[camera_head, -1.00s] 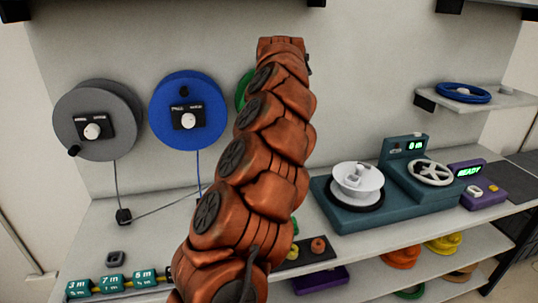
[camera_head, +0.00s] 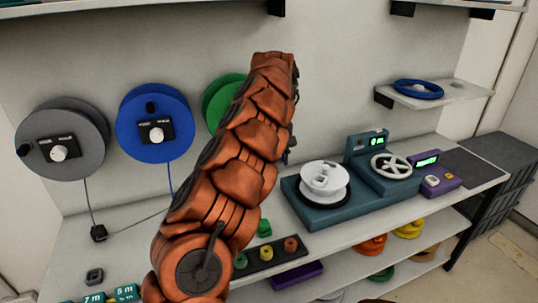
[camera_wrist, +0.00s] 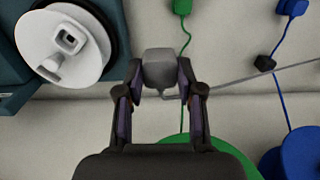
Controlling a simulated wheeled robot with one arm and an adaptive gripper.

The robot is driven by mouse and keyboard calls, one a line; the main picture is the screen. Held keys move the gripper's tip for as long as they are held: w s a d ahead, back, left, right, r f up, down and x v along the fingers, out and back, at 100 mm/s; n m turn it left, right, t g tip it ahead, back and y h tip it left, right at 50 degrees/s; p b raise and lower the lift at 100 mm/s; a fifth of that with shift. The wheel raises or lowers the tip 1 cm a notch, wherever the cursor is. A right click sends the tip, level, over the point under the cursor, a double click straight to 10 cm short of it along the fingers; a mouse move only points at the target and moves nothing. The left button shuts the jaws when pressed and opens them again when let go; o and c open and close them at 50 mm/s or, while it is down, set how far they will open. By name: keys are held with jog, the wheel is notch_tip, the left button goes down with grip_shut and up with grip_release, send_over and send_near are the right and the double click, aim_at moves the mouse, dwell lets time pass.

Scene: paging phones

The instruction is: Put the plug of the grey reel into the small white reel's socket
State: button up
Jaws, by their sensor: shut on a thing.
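The grey reel (camera_head: 62,140) hangs on the wall at the left in the head view. Its cord runs down to a small black block (camera_head: 98,233), then right behind my arm. In the wrist view my gripper (camera_wrist: 160,82) is shut on the grey plug (camera_wrist: 160,66), whose grey cord trails to the right. The small white reel (camera_head: 324,180) sits on a teal machine (camera_head: 310,213), and it also shows at upper left in the wrist view (camera_wrist: 85,70). Its raised socket (camera_wrist: 70,41) faces up, apart from the plug. My arm hides the gripper in the head view.
Blue (camera_head: 155,122) and green (camera_head: 222,95) reels hang on the wall. A green plug (camera_wrist: 181,6) and a blue plug (camera_wrist: 292,6) lie beyond the gripper. A handwheel (camera_head: 391,165) and a purple box (camera_head: 435,182) stand right of the white reel.

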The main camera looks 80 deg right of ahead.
jog(key=s+d+p, duration=0.1)
jog(key=s+p, duration=0.1)
jog(key=s+d+p, duration=0.1)
jog(key=s+p, duration=0.1)
jog(key=shift+d, duration=0.2)
dwell(0.3)
